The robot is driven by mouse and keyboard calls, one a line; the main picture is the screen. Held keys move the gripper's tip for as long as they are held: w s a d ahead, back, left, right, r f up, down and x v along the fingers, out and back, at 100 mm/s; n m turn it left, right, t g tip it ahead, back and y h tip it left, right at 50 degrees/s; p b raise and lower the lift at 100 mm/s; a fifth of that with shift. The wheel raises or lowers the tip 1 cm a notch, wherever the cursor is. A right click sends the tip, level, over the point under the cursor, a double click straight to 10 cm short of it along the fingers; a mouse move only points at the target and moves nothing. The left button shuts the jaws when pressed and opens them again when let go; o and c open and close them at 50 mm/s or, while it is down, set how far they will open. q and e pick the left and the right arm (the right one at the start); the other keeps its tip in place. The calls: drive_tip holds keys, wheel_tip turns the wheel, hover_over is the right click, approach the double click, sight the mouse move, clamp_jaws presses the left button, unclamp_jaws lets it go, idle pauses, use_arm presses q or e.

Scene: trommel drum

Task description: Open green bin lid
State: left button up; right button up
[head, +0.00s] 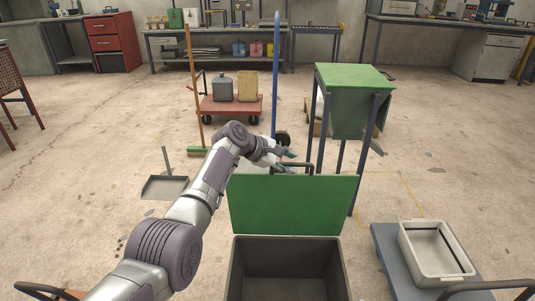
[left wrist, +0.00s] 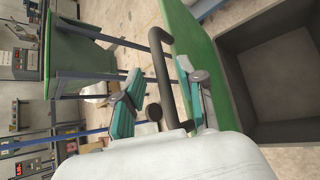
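The green lid (head: 293,205) stands raised, close to upright, at the far side of the dark grey bin (head: 238,270), whose inside is open to view and looks empty. A black bar handle (left wrist: 163,75) is on the lid's outer face; its top shows above the lid in the head view (head: 308,165). My left gripper (head: 292,160) is just beyond the lid's top edge. In the left wrist view its teal fingers (left wrist: 160,82) are spread, with the handle between them and a gap on one side. My right gripper is in neither view.
A green-topped stand (head: 350,78) with dark legs rises just behind the lid. A grey tray (head: 437,253) sits on a blue platform at right. A red cart (head: 232,106) stands farther back.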

use_arm(q)
drive_tip(key=v, duration=0.9)
drive_tip(key=shift+s+a+r, duration=0.2)
drive_tip(key=shift+a, duration=0.05)
